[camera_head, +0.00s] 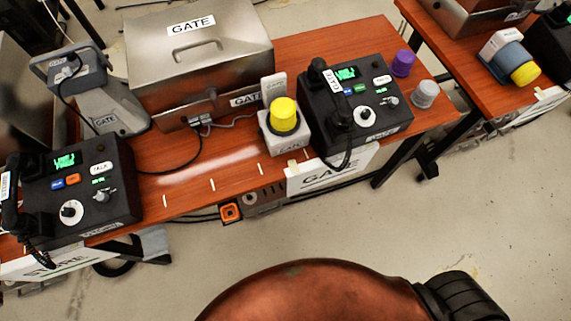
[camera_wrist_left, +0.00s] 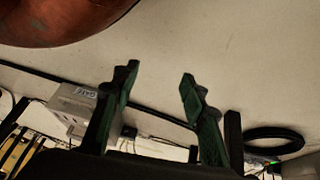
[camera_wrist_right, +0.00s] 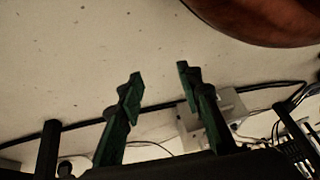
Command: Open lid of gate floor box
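A metal box (camera_head: 170,110) with a sloped lid (camera_head: 235,45) stands on the table; the lid has a GATE label and a bar handle (camera_head: 198,49) and appears shut. In the left wrist view a pale box (camera_wrist_left: 72,112) with a small GATE label is low near the floor, left of my left gripper (camera_wrist_left: 159,78). The right wrist view shows a pale box (camera_wrist_right: 212,112) behind the right finger; I cannot read a label on it. Both grippers are open and empty, with floor between the fingertips. My right gripper (camera_wrist_right: 159,75) and the left are outside the head view.
The wooden table (camera_head: 185,178) also holds black phone consoles (camera_head: 362,105), a grey device (camera_head: 122,108) and a yellow-topped beacon (camera_head: 284,116). Cables and an orange-ringed socket (camera_head: 230,212) are below its front edge. A second table (camera_head: 462,55) stands right. The floor (camera_head: 480,210) in front is clear.

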